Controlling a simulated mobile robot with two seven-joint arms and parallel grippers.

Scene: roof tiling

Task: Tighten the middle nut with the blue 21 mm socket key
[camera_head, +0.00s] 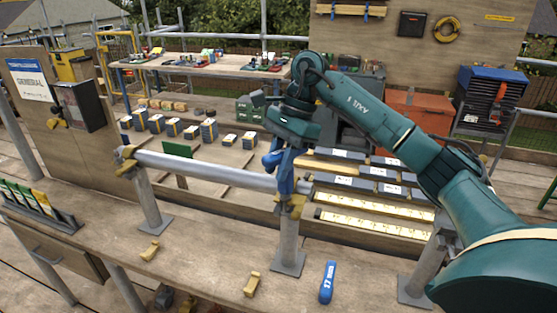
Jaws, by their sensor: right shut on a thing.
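My right gripper (280,152) hangs over the middle post and is shut on a blue socket key (285,182). The key points down, its lower end at the brass-coloured middle coupler (292,204). The nut itself is too small and covered to make out, so I cannot tell whether the key is seated on it. The coupler sits on top of the middle post (288,240), at the right end of the grey tube (205,170). My left gripper is not in view.
Another blue key (327,283), marked 17, lies on the bench (215,265). Two loose brass-coloured pieces lie there too, one at the left (149,250) and one nearer the middle (251,285). A left coupler (127,160) holds the tube's other end. My right arm partly covers the right post (415,280).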

